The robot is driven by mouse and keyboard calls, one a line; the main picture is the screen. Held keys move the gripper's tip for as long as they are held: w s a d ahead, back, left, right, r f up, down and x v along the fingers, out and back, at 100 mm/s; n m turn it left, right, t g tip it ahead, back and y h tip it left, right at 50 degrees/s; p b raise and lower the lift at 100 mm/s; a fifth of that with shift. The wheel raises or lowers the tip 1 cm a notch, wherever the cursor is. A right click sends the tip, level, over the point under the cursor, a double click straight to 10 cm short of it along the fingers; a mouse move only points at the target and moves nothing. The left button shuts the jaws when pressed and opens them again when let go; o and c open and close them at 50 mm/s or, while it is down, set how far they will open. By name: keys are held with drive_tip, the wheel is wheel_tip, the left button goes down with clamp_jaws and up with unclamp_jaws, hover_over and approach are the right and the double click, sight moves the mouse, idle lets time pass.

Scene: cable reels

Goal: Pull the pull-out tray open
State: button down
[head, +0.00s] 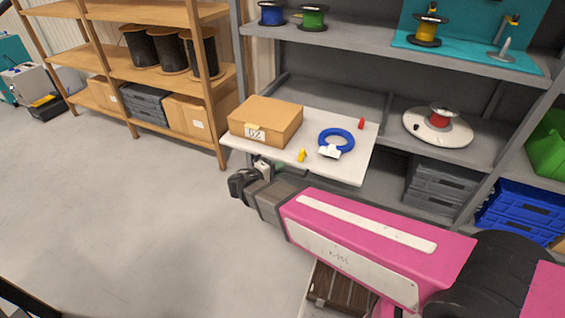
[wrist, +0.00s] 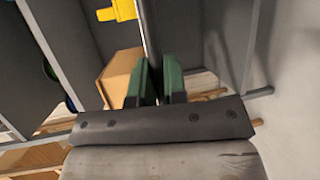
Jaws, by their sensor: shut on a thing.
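The pull-out tray (head: 353,167) is a pale flat board on the middle level of the grey rack, and it juts out past the rack's front. My gripper (head: 272,168) is at the tray's front edge, partly hidden by its own wrist. In the wrist view, my gripper's green fingers (wrist: 157,82) are shut on the thin dark edge between them. On the tray are a cardboard box (head: 264,121), a blue cable ring (head: 336,136) with a white tag, a small yellow piece (head: 301,156) and a small red piece (head: 362,123).
A white disc with a red-topped reel (head: 438,120) sits on the shelf to the right. Grey crates (head: 436,182) and blue crates (head: 520,210) stand below. A wooden rack (head: 135,70) stands at left. The floor (head: 120,210) in front is clear.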

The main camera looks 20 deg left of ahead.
drive_tip(key=shift+s, duration=0.4)
drive_tip(key=shift+a, duration=0.1)
drive_tip(key=c, duration=1.2)
unclamp_jaws()
drive_tip(key=v, duration=1)
drive_tip(key=shift+s+a, duration=0.25)
drive_tip(key=shift+s, duration=0.05)
